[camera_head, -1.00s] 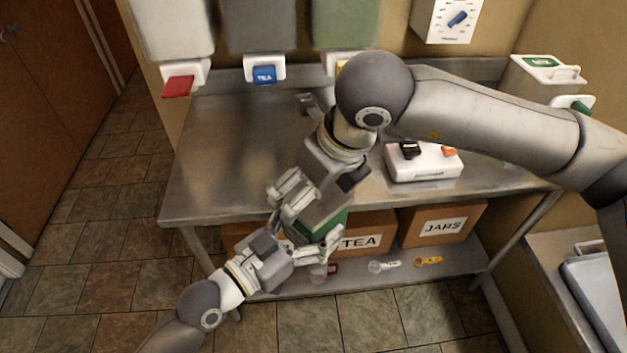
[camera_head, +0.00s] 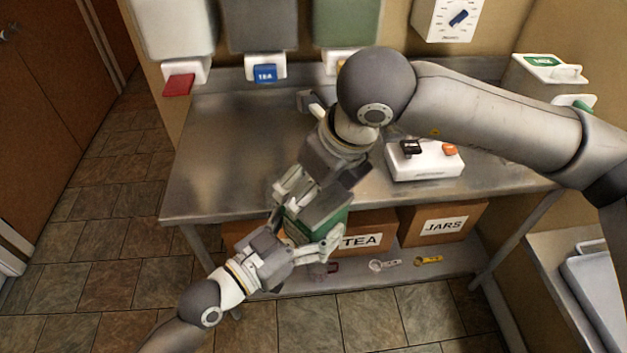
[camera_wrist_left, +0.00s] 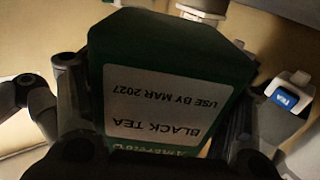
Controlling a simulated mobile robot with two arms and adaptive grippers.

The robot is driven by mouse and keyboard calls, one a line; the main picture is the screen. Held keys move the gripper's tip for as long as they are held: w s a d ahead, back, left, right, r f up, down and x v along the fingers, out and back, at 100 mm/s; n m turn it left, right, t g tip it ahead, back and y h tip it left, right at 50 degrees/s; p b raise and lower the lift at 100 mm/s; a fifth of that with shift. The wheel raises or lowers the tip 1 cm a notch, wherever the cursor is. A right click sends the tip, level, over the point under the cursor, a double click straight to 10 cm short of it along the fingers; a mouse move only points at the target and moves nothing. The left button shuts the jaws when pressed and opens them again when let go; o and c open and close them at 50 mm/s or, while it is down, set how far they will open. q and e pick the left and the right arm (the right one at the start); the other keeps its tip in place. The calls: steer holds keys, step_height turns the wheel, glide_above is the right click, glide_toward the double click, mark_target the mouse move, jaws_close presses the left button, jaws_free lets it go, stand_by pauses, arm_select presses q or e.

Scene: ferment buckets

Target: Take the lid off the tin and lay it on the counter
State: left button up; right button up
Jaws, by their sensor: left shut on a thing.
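The dark green tin (camera_head: 326,221) is held in front of the counter's front edge. In the left wrist view the tin (camera_wrist_left: 165,55) fills the middle, its label reading "BLACK TEA, USE BY MAR 2027" upside down. My left gripper (camera_head: 311,232) is shut on the tin, with fingers on either side of it. My right gripper (camera_head: 302,196) comes from above, close to the tin's upper part. Whether it touches the tin, and whether its fingers are shut, I cannot tell. The lid cannot be clearly told apart from the tin, partly hidden by the right gripper.
The steel counter (camera_head: 215,160) is bare on its left part. A white switch box (camera_head: 426,168) stands at its right. Dispensers hang behind, one with a blue TEA lever (camera_head: 265,73). Cardboard boxes, one marked JARS (camera_head: 440,224), and scoops (camera_head: 428,260) are on the lower shelf.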

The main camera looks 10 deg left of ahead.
steer(key=shift+s+a+r, duration=0.1)
steer(key=shift+r, duration=0.05)
steer(key=shift+r, duration=1)
